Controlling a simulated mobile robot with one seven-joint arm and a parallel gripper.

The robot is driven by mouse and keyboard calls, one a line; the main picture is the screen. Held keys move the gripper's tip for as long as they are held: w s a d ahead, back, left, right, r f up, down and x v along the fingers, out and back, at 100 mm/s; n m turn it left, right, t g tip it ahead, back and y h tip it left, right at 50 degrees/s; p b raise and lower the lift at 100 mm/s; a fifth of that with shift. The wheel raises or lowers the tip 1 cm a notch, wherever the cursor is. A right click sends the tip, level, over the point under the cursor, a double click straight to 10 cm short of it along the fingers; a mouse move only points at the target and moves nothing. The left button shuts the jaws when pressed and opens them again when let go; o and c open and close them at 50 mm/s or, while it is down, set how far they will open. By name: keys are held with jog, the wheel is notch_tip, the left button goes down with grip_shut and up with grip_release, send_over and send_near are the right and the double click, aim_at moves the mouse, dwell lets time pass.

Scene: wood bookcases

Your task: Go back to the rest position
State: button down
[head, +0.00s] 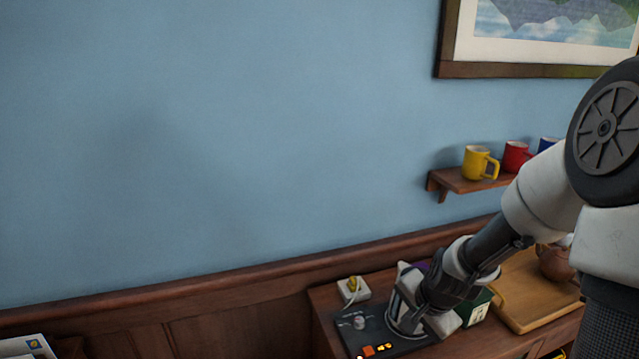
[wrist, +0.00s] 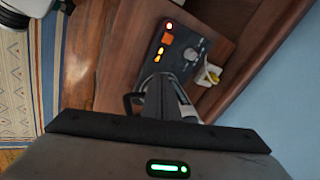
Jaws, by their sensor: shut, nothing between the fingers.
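My arm reaches in from the right in the head view. My gripper (head: 437,292) is low over the wooden cabinet top, close to a pale metallic jug-like vessel (head: 405,290). The vessel stands on or just by a dark control panel (head: 354,330). In the wrist view my gripper (wrist: 164,84) points at the cabinet, its dark fingers shut with nothing held. Part of the vessel and a dark handle (wrist: 131,104) show around the fingers. The panel (wrist: 186,38) lies beyond them, with red, orange and yellow lights. Whether the fingers touch the vessel cannot be told.
A white socket box (head: 353,288) with a yellow plug sits behind the panel. A green box (head: 474,308) and a wooden tray (head: 520,292) with a brown pot (head: 555,262) stand right. Yellow (head: 477,163) and red (head: 515,156) mugs sit on a wall shelf. Free room lies left.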

jog(key=s+a+r+n+t, duration=0.1)
jog(key=s+r+n, duration=0.15)
jog(key=r, duration=0.55)
jog(key=s+a+r+n+b, duration=0.1)
jog(key=s+a+r+n, duration=0.15)
jog(key=r, duration=0.45)
jog(key=s+r+n+t, duration=0.1)
jog(key=s+r+n, duration=0.15)
jog(key=r, duration=0.55)
jog(key=s+a+n+p, duration=0.1)
jog(key=s+n, duration=0.1)
jog(key=s, duration=0.4)
jog(key=s+a+r+n+g+h+p, duration=0.1)
jog(key=s+a+p, duration=0.1)
jog(key=s, duration=0.4)
jog(key=shift+s+r+n, duration=0.2)
jog(key=shift+r+n, duration=0.1)
jog(key=shift+n, duration=0.05)
dwell(1.2)
